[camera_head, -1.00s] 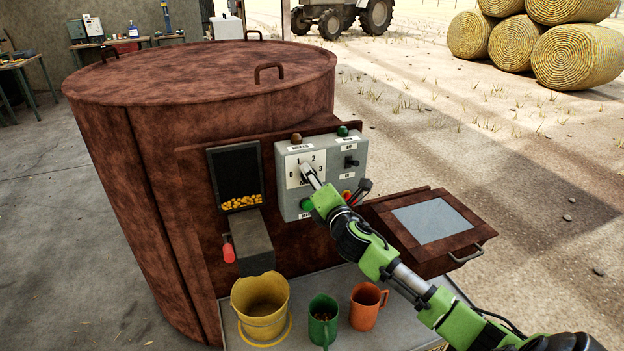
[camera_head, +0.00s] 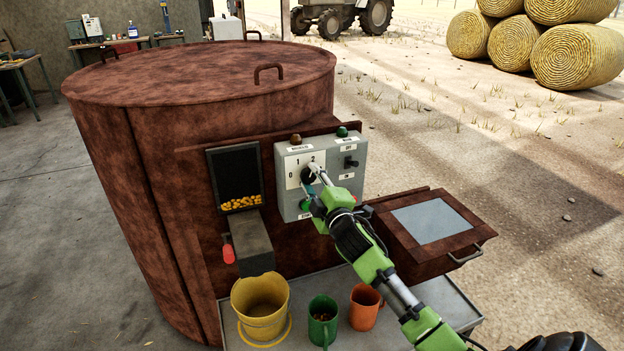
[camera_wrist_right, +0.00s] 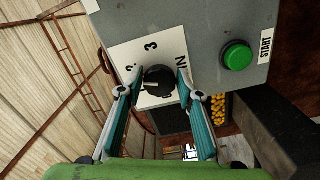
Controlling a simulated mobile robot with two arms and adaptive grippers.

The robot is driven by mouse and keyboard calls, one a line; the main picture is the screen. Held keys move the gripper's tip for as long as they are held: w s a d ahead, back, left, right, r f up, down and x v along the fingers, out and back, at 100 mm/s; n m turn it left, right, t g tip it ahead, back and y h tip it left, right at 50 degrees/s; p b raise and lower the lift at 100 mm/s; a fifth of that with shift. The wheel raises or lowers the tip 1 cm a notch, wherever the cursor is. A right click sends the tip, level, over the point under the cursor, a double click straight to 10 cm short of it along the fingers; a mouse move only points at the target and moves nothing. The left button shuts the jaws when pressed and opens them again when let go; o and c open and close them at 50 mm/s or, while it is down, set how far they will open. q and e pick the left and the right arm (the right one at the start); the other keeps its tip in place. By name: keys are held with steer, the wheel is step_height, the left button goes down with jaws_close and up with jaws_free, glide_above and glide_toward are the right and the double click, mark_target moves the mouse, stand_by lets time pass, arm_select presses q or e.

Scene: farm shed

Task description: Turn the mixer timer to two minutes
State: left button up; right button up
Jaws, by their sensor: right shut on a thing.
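The mixer's grey control box (camera_head: 285,190) is on the front of the brown round mixer (camera_head: 150,180). Its timer is a dark knob (camera_head: 307,174) on a white dial with numbers; 0, 1 and 2 show in the head view. My right gripper (camera_head: 315,174) has its two fingers on either side of the knob and is shut on it. In the right wrist view the knob (camera_wrist_right: 158,82) sits between the fingertips (camera_wrist_right: 156,86), with a light mark towards the left, on the side of the 2. The exact setting is hard to read. My left gripper is out of view.
A green START button (camera_wrist_right: 237,55) is near the knob in the wrist view. A black switch (camera_head: 351,162) is at the box's right. Below stand a yellow bucket (camera_head: 262,300), a green mug (camera_head: 322,318) and an orange mug (camera_head: 364,308). A hatch box (camera_head: 432,217) juts out at right.

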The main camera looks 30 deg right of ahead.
steer(key=shift+f+m, duration=0.1)
steer(key=shift+m, duration=0.7)
steer(key=o, duration=1)
steer(key=v, duration=1.2)
steer(key=shift+d, duration=0.1)
